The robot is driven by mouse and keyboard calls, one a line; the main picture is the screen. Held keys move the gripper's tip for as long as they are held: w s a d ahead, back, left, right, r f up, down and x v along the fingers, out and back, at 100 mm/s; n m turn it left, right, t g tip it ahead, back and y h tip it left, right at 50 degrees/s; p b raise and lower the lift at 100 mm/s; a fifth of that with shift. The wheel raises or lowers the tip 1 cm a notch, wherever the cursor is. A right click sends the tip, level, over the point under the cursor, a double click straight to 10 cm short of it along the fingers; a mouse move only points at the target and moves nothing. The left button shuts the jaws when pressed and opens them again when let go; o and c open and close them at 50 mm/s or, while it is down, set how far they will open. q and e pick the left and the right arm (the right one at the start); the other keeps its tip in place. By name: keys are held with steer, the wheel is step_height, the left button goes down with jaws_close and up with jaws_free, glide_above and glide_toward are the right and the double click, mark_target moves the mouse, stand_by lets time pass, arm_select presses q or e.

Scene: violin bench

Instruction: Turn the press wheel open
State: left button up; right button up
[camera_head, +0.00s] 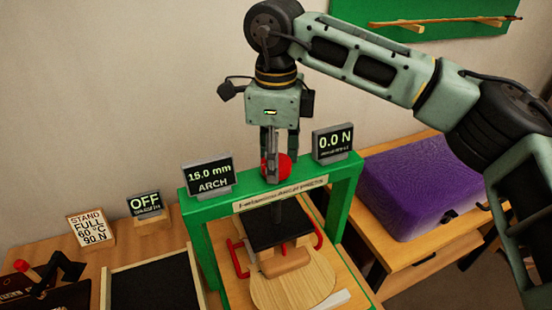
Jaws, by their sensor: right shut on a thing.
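The green press frame (340,190) stands on the bench. Its red wheel (284,167) sits on top of the crossbar. My right gripper (278,160) points straight down over the wheel and is shut on it, its fingers on either side. Part of the wheel is hidden by the fingers. Below the crossbar a dark press plate (275,226) hangs over a wooden violin plate (300,285), with a wooden block (287,261) at its front. The displays on the press read 15.0 mm ARCH (209,177) and 0.0 N (333,142). My left gripper is not in view.
A purple case (425,185) lies on the wooden surface to the right. A dark tray (155,288) is left of the press. Signs reading STAND FULL (90,228) and OFF (145,204) stand at the left. A green board (440,15) with a bow hangs on the wall.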

steer(key=o, duration=1.1)
steer(key=shift+s+a, duration=0.1)
steer(key=shift+s, duration=0.05)
steer(key=shift+r, duration=0.1)
step_height(320, 180, up, 12)
steer(key=shift+f, duration=0.1)
